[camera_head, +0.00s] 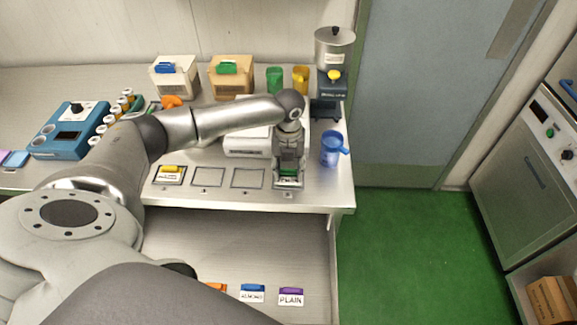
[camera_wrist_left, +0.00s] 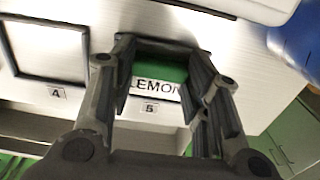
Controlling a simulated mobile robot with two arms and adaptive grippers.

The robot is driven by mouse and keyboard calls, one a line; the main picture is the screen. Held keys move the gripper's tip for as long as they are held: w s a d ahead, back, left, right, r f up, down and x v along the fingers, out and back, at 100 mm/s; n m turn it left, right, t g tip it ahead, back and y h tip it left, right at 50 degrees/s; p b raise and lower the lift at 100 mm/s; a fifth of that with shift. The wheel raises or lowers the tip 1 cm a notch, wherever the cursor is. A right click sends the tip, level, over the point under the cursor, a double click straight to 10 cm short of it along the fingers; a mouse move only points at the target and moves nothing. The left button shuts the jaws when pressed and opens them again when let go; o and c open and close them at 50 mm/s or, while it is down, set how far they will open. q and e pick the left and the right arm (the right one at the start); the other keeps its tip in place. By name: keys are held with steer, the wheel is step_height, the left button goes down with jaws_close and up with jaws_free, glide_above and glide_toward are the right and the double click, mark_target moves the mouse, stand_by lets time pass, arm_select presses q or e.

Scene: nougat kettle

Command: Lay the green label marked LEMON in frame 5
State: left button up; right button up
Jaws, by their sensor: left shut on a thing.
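My left gripper (camera_head: 289,180) points down at the front right of the counter, its fingers shut on the green LEMON label (camera_wrist_left: 157,85). In the left wrist view the label shows between the fingers (camera_wrist_left: 160,95), its green part toward the back and the white strip with LEMON toward the front. It is over frame 5, whose dark far edge (camera_wrist_left: 175,43) shows behind it and whose number tag (camera_wrist_left: 150,108) lies in front. The fingers hide the frame's sides. I cannot tell whether the label touches the counter. My right gripper is not in view.
Two empty frames (camera_head: 248,178) (camera_head: 208,177) lie left of frame 5, and a yellow label (camera_head: 170,172) lies in another. A blue jug (camera_head: 331,149) stands close on the right. Blue ALMOND (camera_head: 252,294) and purple PLAIN (camera_head: 291,297) labels lie below, on a lower surface.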

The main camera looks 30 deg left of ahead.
arm_select(q)
steer(key=shift+f, duration=0.1)
stand_by(0.7)
stand_by(0.3)
steer(key=o, duration=1.4)
steer(key=shift+p, duration=0.35)
steer(key=shift+r+p, duration=3.45)
steer(key=shift+r, duration=0.1)
steer(key=shift+f, duration=0.1)
